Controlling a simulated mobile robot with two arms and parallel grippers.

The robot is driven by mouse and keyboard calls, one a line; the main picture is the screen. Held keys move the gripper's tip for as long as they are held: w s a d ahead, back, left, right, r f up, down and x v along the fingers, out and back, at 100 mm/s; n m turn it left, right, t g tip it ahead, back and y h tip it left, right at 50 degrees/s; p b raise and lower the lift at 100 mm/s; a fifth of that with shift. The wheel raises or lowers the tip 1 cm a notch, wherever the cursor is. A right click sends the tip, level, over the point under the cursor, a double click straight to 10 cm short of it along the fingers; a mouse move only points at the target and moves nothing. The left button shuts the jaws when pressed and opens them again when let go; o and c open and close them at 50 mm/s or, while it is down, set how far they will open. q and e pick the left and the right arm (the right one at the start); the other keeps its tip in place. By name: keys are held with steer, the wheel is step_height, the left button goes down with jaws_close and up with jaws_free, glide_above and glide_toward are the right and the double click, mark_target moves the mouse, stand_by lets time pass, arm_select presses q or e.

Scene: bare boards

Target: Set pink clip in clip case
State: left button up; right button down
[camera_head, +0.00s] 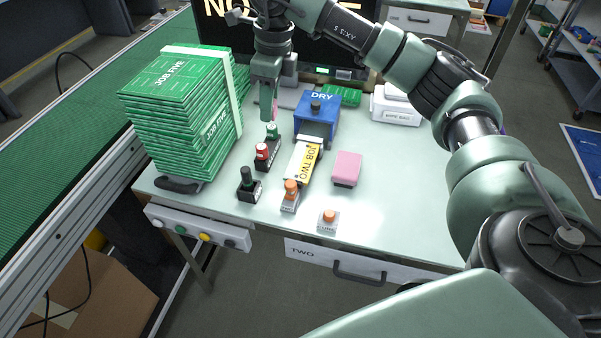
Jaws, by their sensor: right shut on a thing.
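My right gripper (268,112) hangs pointing down over the far left part of the white table, beside the green stack. It is shut on a small pink thing, the pink clip (275,108), of which only a thin strip shows along the fingers. The gripper is just above and behind a black holder with a green-topped bottle (272,130); I cannot tell whether they touch. I cannot make out for sure which thing is the clip case. My left gripper is not in view.
A tall stack of green JOB FIVE boards (185,110) stands left. A blue DRY box (317,115), a yellow JOB TWO card (303,162), a pink block (347,168) and orange-topped items (328,219) sit mid-table. A white box (394,105) is behind. The table's right side is clear.

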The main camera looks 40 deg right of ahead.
steer(key=shift+d+f+m, duration=0.15)
steer(key=shift+f+m, duration=0.05)
steer(key=shift+m, duration=0.1)
steer(key=p, duration=0.3)
glide_above(276, 175)
steer(key=f, duration=1.4)
steer(key=shift+s+f, duration=0.25)
steer(key=shift+f, duration=0.05)
step_height(276, 175, down, 5)
steer(key=shift+r, duration=0.1)
steer(key=shift+d, duration=0.1)
steer(key=c, duration=1.1)
jaws_free()
steer(key=shift+f, duration=0.2)
steer(key=shift+c, duration=0.2)
